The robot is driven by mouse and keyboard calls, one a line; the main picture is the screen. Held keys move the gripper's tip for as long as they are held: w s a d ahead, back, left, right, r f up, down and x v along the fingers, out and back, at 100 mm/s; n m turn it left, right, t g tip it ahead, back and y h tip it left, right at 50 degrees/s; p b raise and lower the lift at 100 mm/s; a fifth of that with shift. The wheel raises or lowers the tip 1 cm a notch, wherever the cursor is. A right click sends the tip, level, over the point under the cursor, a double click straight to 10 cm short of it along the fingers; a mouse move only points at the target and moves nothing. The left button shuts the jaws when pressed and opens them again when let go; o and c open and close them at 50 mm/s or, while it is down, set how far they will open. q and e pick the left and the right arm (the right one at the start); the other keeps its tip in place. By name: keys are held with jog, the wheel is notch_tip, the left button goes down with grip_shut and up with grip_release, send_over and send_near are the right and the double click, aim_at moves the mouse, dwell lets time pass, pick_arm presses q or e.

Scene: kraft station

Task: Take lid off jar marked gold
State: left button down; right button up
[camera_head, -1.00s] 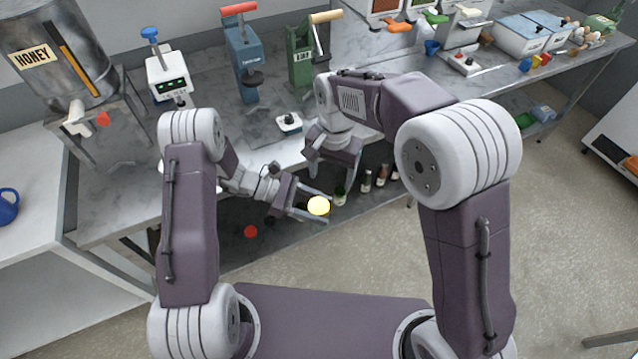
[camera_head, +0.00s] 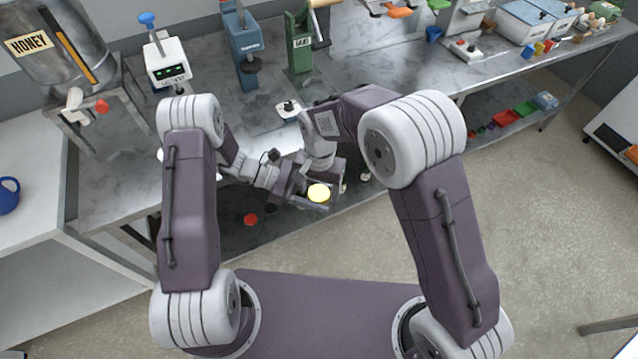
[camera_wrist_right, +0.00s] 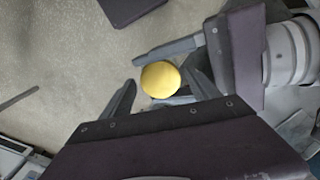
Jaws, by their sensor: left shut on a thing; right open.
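A round yellow-gold lid (camera_head: 319,193) faces up at my left gripper, in front of the bench edge; it also shows in the right wrist view (camera_wrist_right: 160,79). The jar body under it is hidden, and no label is readable. My left gripper (camera_head: 314,197) is shut on the jar and holds it in the air. In the right wrist view its fingers (camera_wrist_right: 172,74) come in from the right. My right gripper (camera_wrist_right: 158,76) is open, with its fingers on either side of the lid in that view. I cannot tell whether they touch it or their exact height.
A red round thing (camera_head: 251,219) is on the lower shelf. Open floor (camera_head: 520,230) lies to the right.

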jog(key=c, duration=1.5)
jog(key=shift+o, duration=0.2)
jog(key=n, duration=0.5)
jog(key=shift+n, duration=0.3)
jog(key=o, duration=1.5)
jog(key=shift+o, duration=0.2)
jog(key=shift+r, duration=0.15)
